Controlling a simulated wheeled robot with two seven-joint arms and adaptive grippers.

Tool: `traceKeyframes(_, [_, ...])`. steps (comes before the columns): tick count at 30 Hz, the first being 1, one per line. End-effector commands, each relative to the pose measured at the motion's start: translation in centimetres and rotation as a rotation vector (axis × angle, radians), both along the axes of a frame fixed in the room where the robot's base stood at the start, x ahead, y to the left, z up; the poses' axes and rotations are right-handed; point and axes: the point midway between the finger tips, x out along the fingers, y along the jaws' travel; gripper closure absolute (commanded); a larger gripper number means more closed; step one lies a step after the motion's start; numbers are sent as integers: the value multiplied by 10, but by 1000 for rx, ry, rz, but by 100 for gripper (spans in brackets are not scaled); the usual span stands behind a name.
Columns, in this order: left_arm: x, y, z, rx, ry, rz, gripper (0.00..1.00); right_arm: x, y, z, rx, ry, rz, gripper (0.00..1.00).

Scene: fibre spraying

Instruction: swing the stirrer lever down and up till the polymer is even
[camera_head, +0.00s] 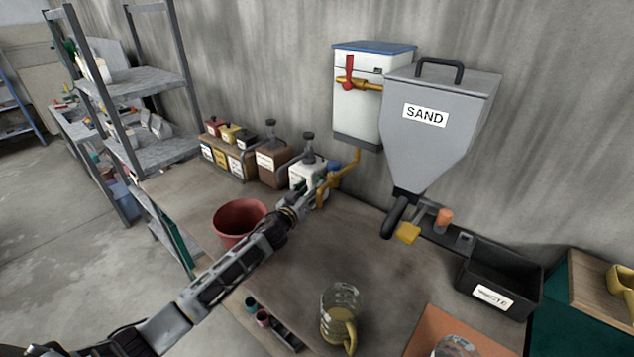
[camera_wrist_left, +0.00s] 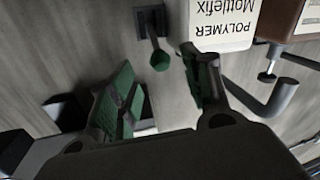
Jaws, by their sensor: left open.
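The white polymer container (camera_head: 301,172) stands on the bench near the back wall, with a dark pump-like top. In the left wrist view its label, "POLYMER Mottlefix" (camera_wrist_left: 225,27), is upside down at the top. A short dark lever with a dark green knob (camera_wrist_left: 160,60) comes from a bracket there; it looks like the stirrer lever. My left gripper (camera_head: 313,190) is at the container's front. In the wrist view its green-padded fingers (camera_wrist_left: 162,85) are open, with the knob between them, apart from both. The lever cannot be made out in the head view. The right gripper is out of view.
A red-brown bucket (camera_head: 236,219) stands beside my left arm. A brown container (camera_head: 273,166) is left of the polymer. A yellow pipe (camera_head: 347,172) is close right of the gripper. The sand hopper (camera_head: 430,140) hangs on the right.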

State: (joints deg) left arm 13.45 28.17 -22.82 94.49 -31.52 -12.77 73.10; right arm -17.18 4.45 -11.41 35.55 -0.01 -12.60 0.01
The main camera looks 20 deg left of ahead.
Motion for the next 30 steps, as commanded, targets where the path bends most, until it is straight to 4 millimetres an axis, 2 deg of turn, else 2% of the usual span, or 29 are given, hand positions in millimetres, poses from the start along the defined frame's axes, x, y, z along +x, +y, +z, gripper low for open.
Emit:
traceKeyframes(15, [38,-7,0,0,0,1,51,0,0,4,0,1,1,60])
traceKeyframes(30, [45,-9,0,1,0,0,51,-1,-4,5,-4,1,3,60])
